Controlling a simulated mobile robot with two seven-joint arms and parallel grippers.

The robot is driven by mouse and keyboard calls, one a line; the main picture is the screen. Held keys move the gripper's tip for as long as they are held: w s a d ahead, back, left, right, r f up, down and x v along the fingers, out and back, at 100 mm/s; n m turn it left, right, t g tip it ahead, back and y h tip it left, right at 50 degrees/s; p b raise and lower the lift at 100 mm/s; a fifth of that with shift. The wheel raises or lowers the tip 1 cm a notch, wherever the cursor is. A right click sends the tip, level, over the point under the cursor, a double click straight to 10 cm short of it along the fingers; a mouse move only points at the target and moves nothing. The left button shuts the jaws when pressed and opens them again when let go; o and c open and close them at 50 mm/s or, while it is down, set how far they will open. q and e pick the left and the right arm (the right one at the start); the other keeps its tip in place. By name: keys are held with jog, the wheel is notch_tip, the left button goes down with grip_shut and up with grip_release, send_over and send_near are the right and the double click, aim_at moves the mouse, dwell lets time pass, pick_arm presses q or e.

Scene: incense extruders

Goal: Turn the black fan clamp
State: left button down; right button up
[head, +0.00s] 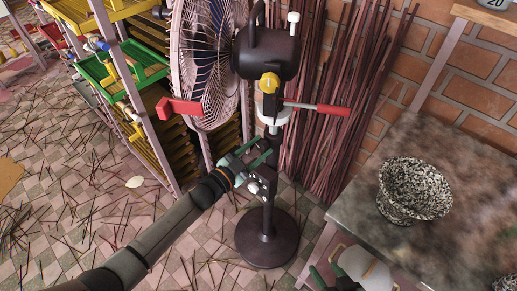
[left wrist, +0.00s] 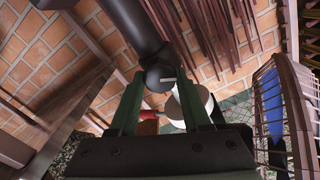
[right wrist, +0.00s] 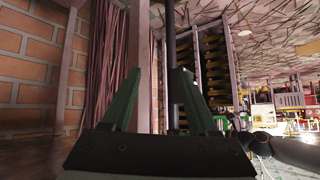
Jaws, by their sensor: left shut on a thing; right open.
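The fan (head: 205,55) stands on a black pole with a round black base (head: 266,238). My left gripper (head: 262,152) is at the dark pole section below the white collar (head: 274,115). Its fingers are shut on a dark rounded part, which I take to be the black fan clamp; the left wrist view shows this part (left wrist: 160,75) between the fingertips. The fingers hide some of it, and its turn angle is unclear. My right gripper (right wrist: 157,75) is open and empty; part of it shows at the bottom of the head view, right of the base.
A red-handled lever (head: 325,109) sticks out right of the pole, and a red part (head: 180,107) sits to its left. Incense bundles lean on the brick wall. A table (head: 385,150) with a speckled pot (head: 414,187) is at the right. Sticks litter the floor.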

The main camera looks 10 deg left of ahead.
pick_arm(q)
jog(key=m, duration=0.2)
jog(key=shift+f+m+b, duration=0.1)
jog(key=shift+m+b, duration=0.25)
jog(key=shift+m, duration=0.05)
jog(key=m, duration=0.2)
jog(key=shift+s+m+b, duration=0.1)
jog(key=shift+m+b, duration=0.25)
jog(key=shift+m, duration=0.05)
jog(key=shift+f+m+b, duration=0.1)
jog(key=shift+m+b, duration=0.2)
jog(key=shift+m, duration=0.6)
jog(key=m+b, duration=0.1)
jog(key=m, duration=0.1)
jog(key=shift+m, duration=1.1)
pick_arm(e)
jog(key=shift+w+a+f, duration=0.1)
jog(key=shift+a+f, duration=0.1)
jog(key=shift+f, duration=0.3)
jog(key=shift+w+a+f, duration=0.1)
jog(key=shift+a+f, duration=0.05)
jog(key=shift+f, duration=0.35)
jog(key=shift+d, duration=0.1)
pick_arm(q)
jog(key=shift+c, duration=1.8)
grip_release()
